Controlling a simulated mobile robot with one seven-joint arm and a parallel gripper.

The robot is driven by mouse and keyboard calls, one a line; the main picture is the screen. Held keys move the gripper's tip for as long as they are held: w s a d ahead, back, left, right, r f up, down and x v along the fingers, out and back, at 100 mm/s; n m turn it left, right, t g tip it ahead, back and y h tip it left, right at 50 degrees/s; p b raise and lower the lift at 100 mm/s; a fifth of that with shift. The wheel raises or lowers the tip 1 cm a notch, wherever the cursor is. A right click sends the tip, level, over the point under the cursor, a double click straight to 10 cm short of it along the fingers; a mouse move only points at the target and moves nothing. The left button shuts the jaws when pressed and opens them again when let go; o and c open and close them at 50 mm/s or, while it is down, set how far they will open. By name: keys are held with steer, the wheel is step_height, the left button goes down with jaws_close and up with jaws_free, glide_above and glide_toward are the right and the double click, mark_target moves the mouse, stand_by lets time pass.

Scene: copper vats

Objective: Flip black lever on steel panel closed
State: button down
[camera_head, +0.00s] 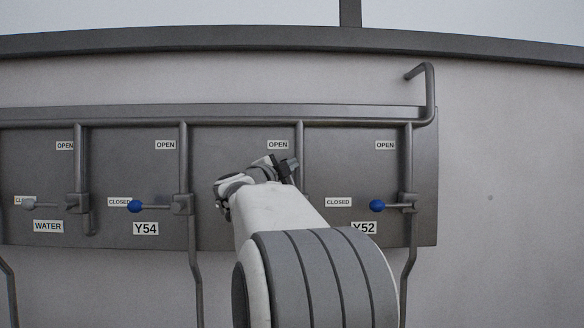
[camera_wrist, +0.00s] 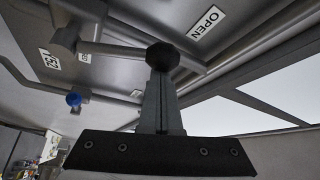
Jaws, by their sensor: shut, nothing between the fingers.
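The black lever's dark, faceted knob (camera_wrist: 163,56) shows in the wrist view, at the end of a grey rod. My gripper (camera_wrist: 161,74) is shut and empty, its fingertips right at the knob. They overlap it in the picture; I cannot tell whether they touch. In the head view my gripper (camera_head: 285,169) is in front of the steel panel (camera_head: 345,160), below an OPEN label (camera_head: 277,145). My arm hides the lower part of this section, and the black lever cannot be made out clearly there.
Blue-knobbed levers (camera_head: 135,206) and (camera_head: 378,206) lie level at CLOSED labels on either side of my arm. A grey lever (camera_head: 30,202) is at the far left by WATER. A horizontal pipe (camera_head: 230,113) runs along the panel top, with vertical pipes between sections.

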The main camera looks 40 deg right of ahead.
steer(key=shift+w+a+f, duration=0.15)
steer(key=shift+w+a, duration=0.05)
steer(key=w+a+f+n+t+y+b, duration=0.1)
steer(key=w+a+f+n+t+b, duration=0.1)
steer(key=f+n+t+b, duration=0.2)
steer(key=w+a+f+n+t+y+b, duration=0.1)
steer(key=f+n+t+b, duration=0.4)
steer(key=n+b, duration=0.6)
steer(key=w+a+n, duration=0.1)
steer(key=a+n, duration=0.1)
steer(key=shift+w+a+n+t+y, duration=0.3)
steer(key=shift+w+a+t, duration=0.05)
steer(key=shift+w+t, duration=0.05)
steer(key=shift+b, duration=0.45)
